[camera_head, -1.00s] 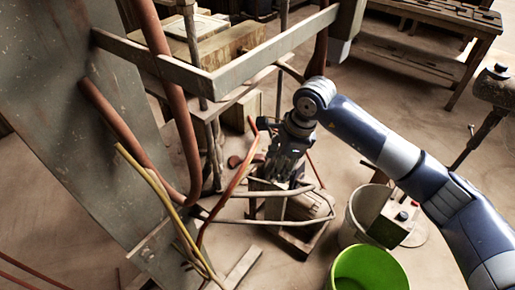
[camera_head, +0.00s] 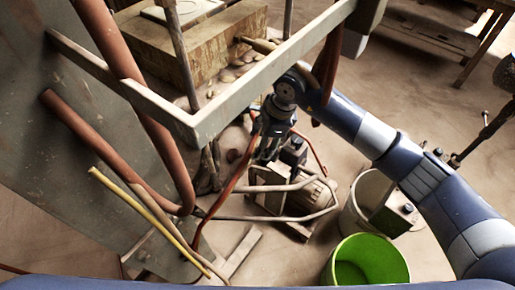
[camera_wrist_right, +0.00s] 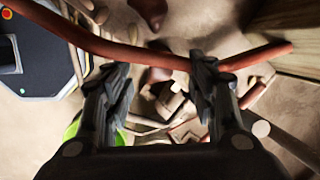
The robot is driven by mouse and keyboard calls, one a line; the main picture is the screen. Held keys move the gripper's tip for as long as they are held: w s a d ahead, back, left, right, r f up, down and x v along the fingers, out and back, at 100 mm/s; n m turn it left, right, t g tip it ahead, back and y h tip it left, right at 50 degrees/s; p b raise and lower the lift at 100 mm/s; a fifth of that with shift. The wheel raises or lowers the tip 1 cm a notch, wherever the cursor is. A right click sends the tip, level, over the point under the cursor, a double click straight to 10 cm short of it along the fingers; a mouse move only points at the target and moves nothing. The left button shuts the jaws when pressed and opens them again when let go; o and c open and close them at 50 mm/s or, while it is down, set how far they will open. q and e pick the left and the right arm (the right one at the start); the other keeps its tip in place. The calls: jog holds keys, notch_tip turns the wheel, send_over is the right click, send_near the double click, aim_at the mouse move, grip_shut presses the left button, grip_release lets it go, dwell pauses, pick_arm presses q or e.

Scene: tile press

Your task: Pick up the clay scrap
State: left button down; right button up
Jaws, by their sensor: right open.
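Several brown lumps that look like clay scraps (camera_wrist_right: 167,100) lie beyond and between the fingers in the right wrist view; I cannot tell which one is the task's scrap. A dark brown lump (camera_wrist_right: 152,10) shows at the top of that view. In the head view, small tan pieces (camera_head: 228,75) lie beside the wooden block. My right gripper (camera_wrist_right: 157,72) is open with nothing held between its fingers. In the head view the right gripper (camera_head: 268,148) points down beside the red hose, its fingertips partly hidden. My left gripper is not in view.
A red hose (camera_wrist_right: 130,52) crosses close to the right fingertips. The press's grey metal frame (camera_head: 240,92) stands in front of the right wrist. A motor unit with a bent tube guard (camera_head: 290,195), a grey bucket (camera_head: 357,205) and a green bucket (camera_head: 372,262) stand on the floor.

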jog(key=x, duration=0.3)
jog(key=shift+f, duration=0.15)
jog(key=shift+c, duration=0.4)
jog(key=shift+d, duration=0.1)
jog(key=c, duration=1.1)
jog(key=shift+o, duration=0.2)
